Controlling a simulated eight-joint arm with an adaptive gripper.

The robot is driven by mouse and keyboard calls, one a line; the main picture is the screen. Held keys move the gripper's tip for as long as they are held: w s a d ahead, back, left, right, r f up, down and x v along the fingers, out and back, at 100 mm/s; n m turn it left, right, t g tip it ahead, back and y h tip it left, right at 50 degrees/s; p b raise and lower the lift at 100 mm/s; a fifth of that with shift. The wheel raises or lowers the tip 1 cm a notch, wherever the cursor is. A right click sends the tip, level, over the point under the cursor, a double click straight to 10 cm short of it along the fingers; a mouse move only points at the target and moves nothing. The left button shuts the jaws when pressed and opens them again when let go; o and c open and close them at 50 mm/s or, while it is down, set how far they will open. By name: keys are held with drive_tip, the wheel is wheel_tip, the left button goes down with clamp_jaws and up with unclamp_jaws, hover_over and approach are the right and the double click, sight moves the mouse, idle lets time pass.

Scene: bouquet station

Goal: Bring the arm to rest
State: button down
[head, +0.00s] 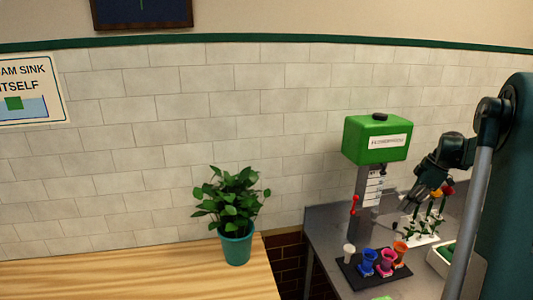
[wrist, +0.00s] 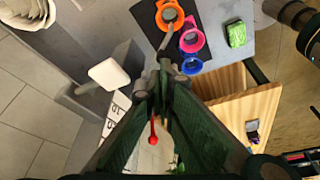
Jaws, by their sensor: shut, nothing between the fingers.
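My gripper (head: 411,207) hangs at the end of my dark arm on the right of the head view, in front of the flower stems and right of the green-topped dispenser (head: 377,139). In the wrist view its dark green fingers (wrist: 166,76) come together at the tips, shut and empty. Beyond the tips there are a blue cup (wrist: 192,65), a pink cup (wrist: 191,40) and an orange cup (wrist: 169,15).
The cups stand on a dark mat (head: 352,272) with a white cup (head: 348,252) on the grey counter (head: 322,217). A red lever (head: 354,204) is on the dispenser. A potted plant (head: 237,248) stands on the wooden table (head: 130,275). A green block (wrist: 236,34) lies near the cups.

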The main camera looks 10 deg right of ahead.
drive_tip(key=shift+a, duration=0.1)
drive_tip(key=s+a+r+m+t+h+b, duration=0.1)
drive_tip(key=s+a+r+m, duration=0.15)
drive_tip(key=a, duration=0.85)
drive_tip(key=s+a+r+m+h+b, duration=0.1)
drive_tip(key=s+a+r+m, duration=0.15)
drive_tip(key=a, duration=0.85)
drive_tip(key=s+a+r+m+t+h+b, duration=0.15)
drive_tip(key=s+a, duration=0.25)
drive_tip(key=a, duration=0.6)
drive_tip(key=s+a+f+m+t+b, duration=0.1)
drive_tip(key=s+a+f, duration=0.3)
drive_tip(key=s+a, duration=0.5)
drive_tip(key=s+a+f+m+t+b, duration=0.1)
drive_tip(key=s+a+f+m, duration=0.3)
drive_tip(key=s+a, duration=0.6)
drive_tip(key=shift+s+a+f+m+t+b, duration=0.2)
drive_tip(key=shift+a+f+m+t+b, duration=0.2)
drive_tip(key=shift+f, duration=0.2)
